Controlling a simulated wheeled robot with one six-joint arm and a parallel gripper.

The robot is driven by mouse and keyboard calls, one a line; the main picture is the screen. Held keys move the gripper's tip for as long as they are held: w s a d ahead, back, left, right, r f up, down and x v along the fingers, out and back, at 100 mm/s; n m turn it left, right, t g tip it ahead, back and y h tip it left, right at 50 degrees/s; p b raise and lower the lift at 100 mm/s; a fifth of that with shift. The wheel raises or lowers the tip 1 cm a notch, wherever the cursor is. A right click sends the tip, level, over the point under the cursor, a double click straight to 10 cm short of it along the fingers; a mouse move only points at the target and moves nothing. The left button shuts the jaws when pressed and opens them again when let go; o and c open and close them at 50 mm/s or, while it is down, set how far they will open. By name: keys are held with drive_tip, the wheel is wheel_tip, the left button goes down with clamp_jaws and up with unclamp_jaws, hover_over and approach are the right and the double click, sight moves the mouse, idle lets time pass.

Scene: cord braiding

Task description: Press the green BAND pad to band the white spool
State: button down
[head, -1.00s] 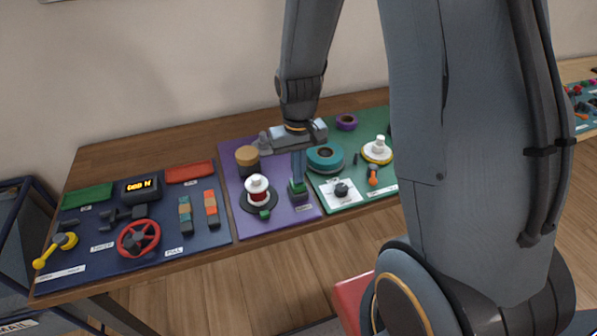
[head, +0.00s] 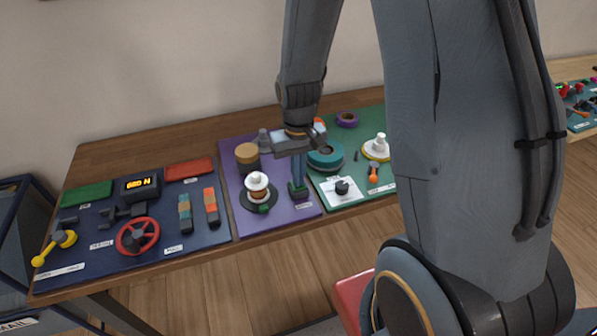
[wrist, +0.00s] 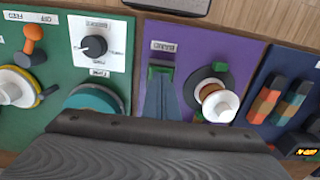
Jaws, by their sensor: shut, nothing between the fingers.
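The green BAND pad (head: 298,190) sits on a dark block at the front of the purple mat. It also shows in the wrist view (wrist: 161,70), beside its label. My gripper (head: 299,181) is shut and empty, pointing down with its fingertips right at the pad. In the wrist view the fingers (wrist: 160,88) cover part of the pad, and I cannot tell whether they touch it. The white spool (head: 257,182) stands upright on a dark round base left of the pad, with a brownish-orange winding around its middle. It also shows in the wrist view (wrist: 219,105).
A brown cylinder (head: 247,157) stands behind the spool. A teal ring (head: 325,158) and a white dial plate (head: 341,191) lie to the right on the green mat. A red handwheel (head: 138,237) is on the blue mat to the left.

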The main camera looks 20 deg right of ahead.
wheel_tip(320, 180, up, 5)
drive_tip(key=p, duration=0.3)
drive_tip(key=shift+f+p, duration=0.15)
drive_tip(key=shift+p, duration=0.2)
wheel_tip(320, 180, up, 9)
drive_tip(key=b, duration=0.2)
drive_tip(key=shift+b, duration=0.35)
drive_tip(key=s+f+t+b, duration=0.1)
drive_tip(key=s+f, duration=0.1)
drive_tip(key=s, duration=0.7)
drive_tip(key=shift+s+f+b, duration=0.25)
drive_tip(key=shift+s+b, duration=0.05)
drive_tip(key=shift+s, duration=0.05)
